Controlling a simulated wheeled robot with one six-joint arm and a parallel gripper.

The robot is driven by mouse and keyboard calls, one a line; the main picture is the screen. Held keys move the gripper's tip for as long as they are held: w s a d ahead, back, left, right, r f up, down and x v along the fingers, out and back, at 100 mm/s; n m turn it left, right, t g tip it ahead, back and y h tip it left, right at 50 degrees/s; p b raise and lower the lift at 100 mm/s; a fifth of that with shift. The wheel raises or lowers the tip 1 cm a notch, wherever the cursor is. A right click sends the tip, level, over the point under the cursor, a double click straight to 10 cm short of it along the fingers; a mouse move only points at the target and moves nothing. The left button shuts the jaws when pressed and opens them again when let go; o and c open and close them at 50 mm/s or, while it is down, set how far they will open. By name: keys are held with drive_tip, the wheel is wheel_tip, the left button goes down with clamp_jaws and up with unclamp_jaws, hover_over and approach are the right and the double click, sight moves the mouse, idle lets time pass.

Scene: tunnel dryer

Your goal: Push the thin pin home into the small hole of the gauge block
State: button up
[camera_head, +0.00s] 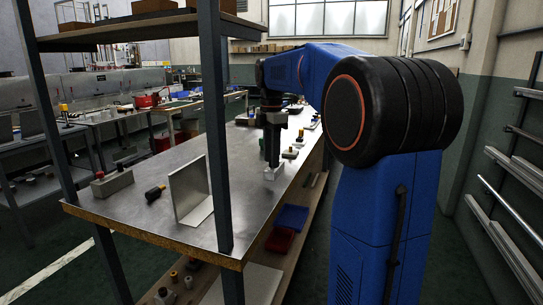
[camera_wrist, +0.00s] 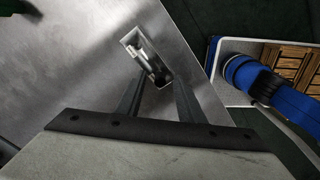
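The gauge block (camera_head: 270,174) is a small pale metal block on the steel bench top, near its right edge. In the wrist view the block (camera_wrist: 130,40) looks like a bright-rimmed rectangle with dark and shiny details inside. I cannot make out the small hole or clearly pick out the thin pin. My gripper (camera_head: 272,164) points down just above or at the block. In the wrist view the two dark fingers of my gripper (camera_wrist: 161,80) stand apart, with the near end of the block between or just beyond their tips. I cannot tell whether they touch anything.
An upright metal angle plate (camera_head: 190,188) stands left of the block, near a dark cylinder (camera_head: 154,193) and a grey block with a red knob (camera_head: 111,184). Small parts line the bench behind my gripper. A shelf post (camera_head: 214,130) rises in front. Blue (camera_head: 292,217) and red bins sit below.

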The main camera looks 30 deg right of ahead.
wheel_tip(320, 180, up, 17)
drive_tip(key=shift+r, duration=0.15)
idle(0.5)
idle(0.5)
